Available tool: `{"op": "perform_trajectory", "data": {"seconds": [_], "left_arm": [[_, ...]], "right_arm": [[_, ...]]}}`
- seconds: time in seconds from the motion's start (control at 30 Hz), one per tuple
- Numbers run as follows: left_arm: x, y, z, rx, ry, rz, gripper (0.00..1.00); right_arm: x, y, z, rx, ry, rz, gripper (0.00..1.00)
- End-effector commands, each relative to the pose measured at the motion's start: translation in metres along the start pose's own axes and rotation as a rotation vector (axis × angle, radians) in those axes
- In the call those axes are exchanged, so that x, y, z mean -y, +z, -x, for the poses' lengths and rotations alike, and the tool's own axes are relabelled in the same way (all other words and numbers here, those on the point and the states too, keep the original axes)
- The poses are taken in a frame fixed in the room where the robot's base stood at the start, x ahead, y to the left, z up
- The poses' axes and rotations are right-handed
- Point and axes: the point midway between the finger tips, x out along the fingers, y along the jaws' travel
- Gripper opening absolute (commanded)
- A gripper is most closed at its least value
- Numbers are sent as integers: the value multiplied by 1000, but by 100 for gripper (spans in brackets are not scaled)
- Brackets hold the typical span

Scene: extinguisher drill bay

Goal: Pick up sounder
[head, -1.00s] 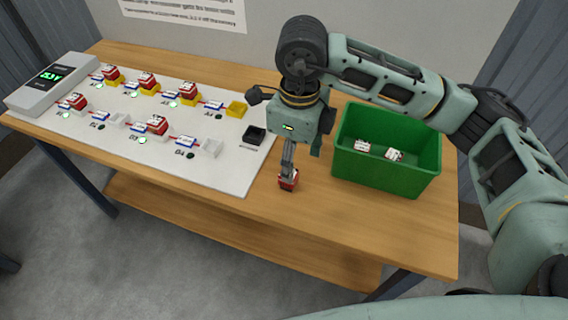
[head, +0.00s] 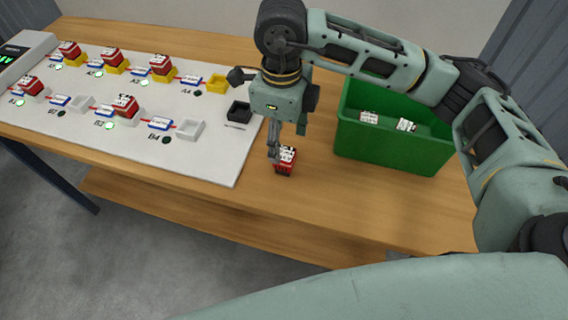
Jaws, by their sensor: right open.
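A small red block with a white top, which I take to be the sounder (head: 285,167), stands on the wooden table between the white board and the green bin. My right gripper (head: 274,153) points down at the block's left and back side in the head view. It is open and does not hold the block; whether a finger touches it I cannot tell. My left gripper is not in view.
A green bin (head: 385,145) at the right holds two white-topped pieces. The table's front right (head: 400,205) is clear.

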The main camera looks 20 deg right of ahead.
Motion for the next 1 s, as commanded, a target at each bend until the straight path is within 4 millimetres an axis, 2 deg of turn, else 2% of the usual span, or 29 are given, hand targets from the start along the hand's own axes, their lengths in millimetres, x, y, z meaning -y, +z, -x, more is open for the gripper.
{"op": "perform_trajectory", "data": {"seconds": [0.2,0.43,0.6,0.87,1.0], "left_arm": [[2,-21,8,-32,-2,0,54],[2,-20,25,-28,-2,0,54],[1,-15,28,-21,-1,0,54],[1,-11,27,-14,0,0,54],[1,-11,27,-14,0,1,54]], "right_arm": [[0,-1,-21,-4,1,-2,58],[6,-4,-51,-5,3,-2,58],[6,-3,-72,-3,2,-1,58],[6,-3,-76,0,-1,0,58],[6,-3,-76,0,0,0,46]]}}
